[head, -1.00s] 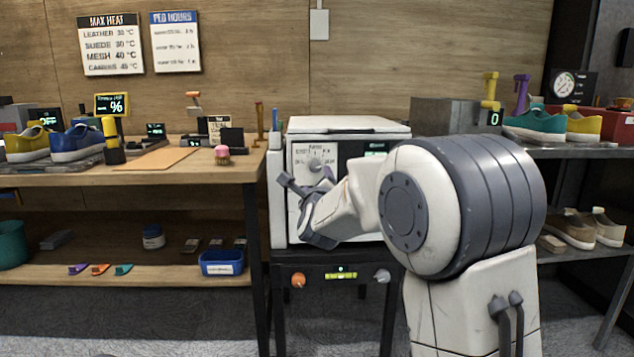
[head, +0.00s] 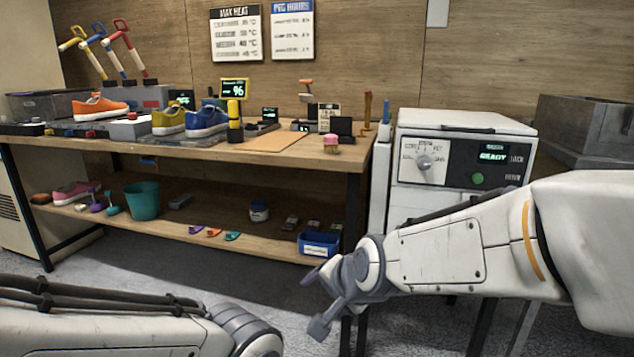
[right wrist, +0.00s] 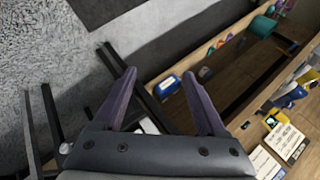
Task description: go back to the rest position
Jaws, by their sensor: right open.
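My right gripper (head: 316,300) is in the lower middle of the head view, in front of the bench's right end and over the floor. Its two fingers are spread apart with nothing between them. The right wrist view also shows the open, empty fingers of this right gripper (right wrist: 160,76), with floor and a shelf beyond. Part of my left arm shows at the bottom left of the head view, but its gripper is out of the frame.
A white machine (head: 468,125) with a dial and a lit display stands behind my right arm. The wooden bench (head: 215,149) carries several sneakers and tools. Its lower shelf holds a teal bucket (head: 143,201) and a blue bin (head: 320,244). Floor in front is clear.

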